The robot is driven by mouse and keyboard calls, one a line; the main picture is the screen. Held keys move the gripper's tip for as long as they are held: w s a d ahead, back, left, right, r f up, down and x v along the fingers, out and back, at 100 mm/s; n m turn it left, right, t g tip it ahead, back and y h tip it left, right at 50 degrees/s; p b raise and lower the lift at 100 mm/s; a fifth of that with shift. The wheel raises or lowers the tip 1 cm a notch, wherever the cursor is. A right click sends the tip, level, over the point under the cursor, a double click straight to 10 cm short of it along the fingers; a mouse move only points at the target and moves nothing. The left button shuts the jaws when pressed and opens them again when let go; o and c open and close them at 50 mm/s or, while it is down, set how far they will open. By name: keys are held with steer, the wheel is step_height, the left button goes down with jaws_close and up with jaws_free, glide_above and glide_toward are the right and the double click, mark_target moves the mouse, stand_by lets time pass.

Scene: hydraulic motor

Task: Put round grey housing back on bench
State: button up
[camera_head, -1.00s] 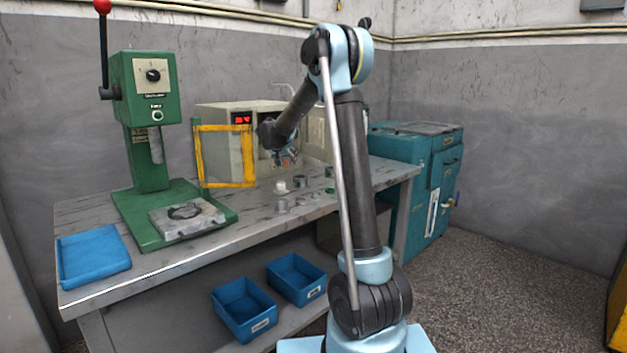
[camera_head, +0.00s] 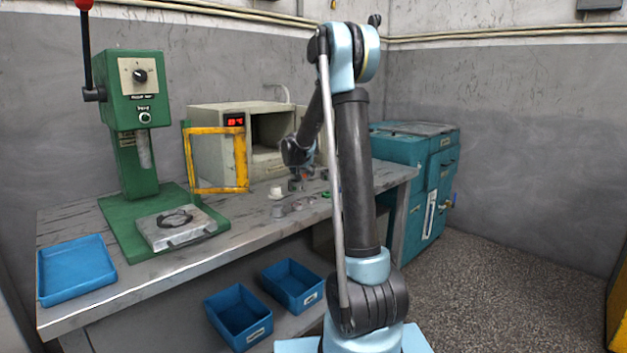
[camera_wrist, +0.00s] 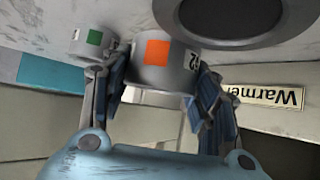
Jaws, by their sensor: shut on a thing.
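The round grey housing (camera_wrist: 165,68) is a short cylinder with an orange square and a dark printed label on its side. In the wrist view my gripper (camera_wrist: 160,80) is shut on it, one finger on each side. In the head view my gripper (camera_head: 304,176) is low over the bench (camera_head: 255,232), in front of the open warmer (camera_head: 210,148). The housing is too small there to tell whether it touches the bench top.
A small grey part with a green square (camera_wrist: 95,40) and a large grey ring (camera_wrist: 240,20) are close to the held housing. A white part (camera_head: 276,192) and several small parts stand nearby. A green press (camera_head: 140,90) and blue tray (camera_head: 75,270) are at left.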

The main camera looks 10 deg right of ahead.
mark_target(313, 184)
steer(key=shift+s+d+f, duration=0.3)
steer(key=shift+d+f, duration=0.45)
steer(key=shift+d, duration=0.3)
steer(key=shift+s+d+f, duration=0.25)
steer(key=shift+d+f, duration=0.45)
steer(key=shift+d, duration=0.3)
steer(key=o, duration=1.5)
steer(key=shift+c, duration=0.2)
steer(key=shift+s+a+r, duration=0.1)
